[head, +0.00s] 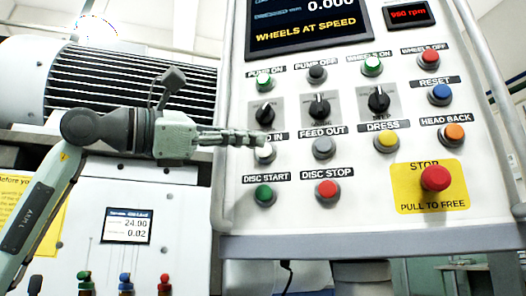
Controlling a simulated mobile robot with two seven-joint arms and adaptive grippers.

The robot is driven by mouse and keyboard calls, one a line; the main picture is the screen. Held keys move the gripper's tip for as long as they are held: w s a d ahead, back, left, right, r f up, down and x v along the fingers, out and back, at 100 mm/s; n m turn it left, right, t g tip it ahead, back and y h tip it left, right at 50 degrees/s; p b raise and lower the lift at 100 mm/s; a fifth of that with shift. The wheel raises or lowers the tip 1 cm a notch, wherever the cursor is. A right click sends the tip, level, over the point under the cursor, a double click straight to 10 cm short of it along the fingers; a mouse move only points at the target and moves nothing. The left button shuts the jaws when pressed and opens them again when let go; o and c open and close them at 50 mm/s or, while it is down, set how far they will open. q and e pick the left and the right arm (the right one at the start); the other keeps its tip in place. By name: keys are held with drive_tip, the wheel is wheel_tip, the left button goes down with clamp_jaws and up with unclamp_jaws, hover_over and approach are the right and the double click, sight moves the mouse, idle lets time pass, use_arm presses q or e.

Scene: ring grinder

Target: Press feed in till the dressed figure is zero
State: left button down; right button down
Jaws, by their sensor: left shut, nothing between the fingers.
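The feed in button (265,153) is a pale, whitish button at the left of the control panel, and its label is partly covered by my fingers. My left gripper (262,138) is shut and empty, its fingertips just above that button in the picture. I cannot tell whether they touch the panel. The dark screen (306,28) at the top shows "WHEELS AT SPEED" in yellow. Above that, a row that seems to say "dressed" lines up with the figure 0.000, partly cut by the frame's top edge. My right gripper is not in view.
Close by are the feed out button (323,147), the green disc start button (264,194) and a black selector knob (265,112). A red stop button (435,178) sits on a yellow plate at the right. A small speed display (408,13) reads about 980 rpm.

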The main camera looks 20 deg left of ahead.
use_arm(q)
drive_tip(key=s, duration=0.3)
idle(0.9)
